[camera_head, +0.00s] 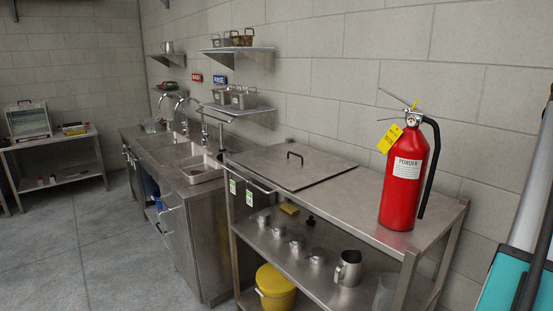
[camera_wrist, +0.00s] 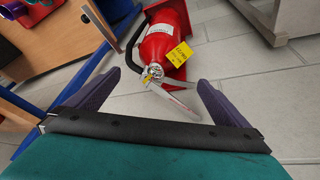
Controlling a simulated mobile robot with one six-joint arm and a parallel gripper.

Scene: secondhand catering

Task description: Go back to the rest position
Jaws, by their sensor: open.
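My gripper (camera_wrist: 159,78) shows in the wrist view as two dark purple fingers spread wide apart. It is open, with nothing held between the fingers. A red fire extinguisher (camera_wrist: 165,42) with a yellow tag shows beyond the fingertips, against a grey tiled floor. Its valve and handle lie between the fingers in the picture; I cannot tell how far away they are. In the head view a red fire extinguisher (camera_head: 404,185) stands upright on a steel bench (camera_head: 350,190). I cannot tell whether both views show the same one. The fingers are not visible in the head view.
A bench lower shelf holds a metal jug (camera_head: 348,268) and small pots. A yellow bucket (camera_head: 275,290) stands below. A steel sink unit (camera_head: 195,172) and wall shelves (camera_head: 236,50) lie beyond. Floor at left is clear. A wooden surface (camera_wrist: 60,45) and blue frame flank the wrist view.

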